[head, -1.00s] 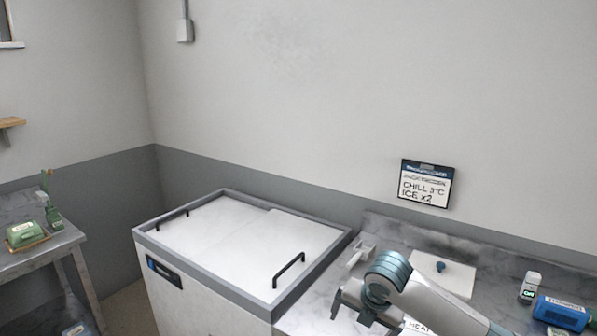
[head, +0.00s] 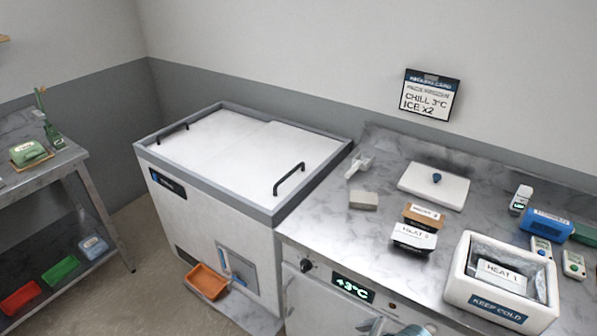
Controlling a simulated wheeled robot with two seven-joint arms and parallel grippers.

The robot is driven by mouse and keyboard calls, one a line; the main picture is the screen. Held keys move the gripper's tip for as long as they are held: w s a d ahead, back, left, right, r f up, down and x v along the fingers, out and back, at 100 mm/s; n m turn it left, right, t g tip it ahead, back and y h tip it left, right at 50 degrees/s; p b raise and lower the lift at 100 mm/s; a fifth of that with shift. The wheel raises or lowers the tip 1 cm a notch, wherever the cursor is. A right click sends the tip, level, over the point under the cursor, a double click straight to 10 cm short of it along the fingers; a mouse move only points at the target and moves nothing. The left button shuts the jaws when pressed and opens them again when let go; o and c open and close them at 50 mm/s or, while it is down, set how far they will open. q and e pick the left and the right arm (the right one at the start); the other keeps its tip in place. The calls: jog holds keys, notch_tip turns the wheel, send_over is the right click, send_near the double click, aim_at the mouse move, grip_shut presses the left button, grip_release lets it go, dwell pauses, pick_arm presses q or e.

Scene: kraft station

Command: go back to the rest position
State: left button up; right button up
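Part of my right arm, with what looks like the gripper (head: 374,326), shows at the bottom edge of the head view, low in front of the counter's cabinet front. Most of it is cut off by the frame, so I cannot tell whether its fingers are open or shut. My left gripper is not in view.
A white chest with a closed lid (head: 235,150) stands left of the marble counter (head: 335,215). A shelf unit (head: 70,165) stands left.

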jog(key=s+d+f+m+h, duration=0.1)
jog(key=s+d+m, duration=0.4)
jog(key=s, duration=0.3)
jog(key=s+d+f+m+h, duration=0.2)
jog(key=s+d+m, duration=0.3)
jog(key=s, duration=0.3)
notch_tip(320, 180, down, 35)
jog(key=s+g+b, duration=0.2)
jog(key=s+b, duration=0.1)
jog(key=b, duration=0.3)
jog(key=s+d+f+g+b, duration=0.1)
jog(key=s+d+f+b, duration=0.2)
jog(key=s+f, duration=1.4)
notch_tip(320, 180, down, 4)
jog(key=shift+r+b, duration=0.2)
jog(key=shift+b, duration=0.3)
jog(key=shift+d, duration=0.1)
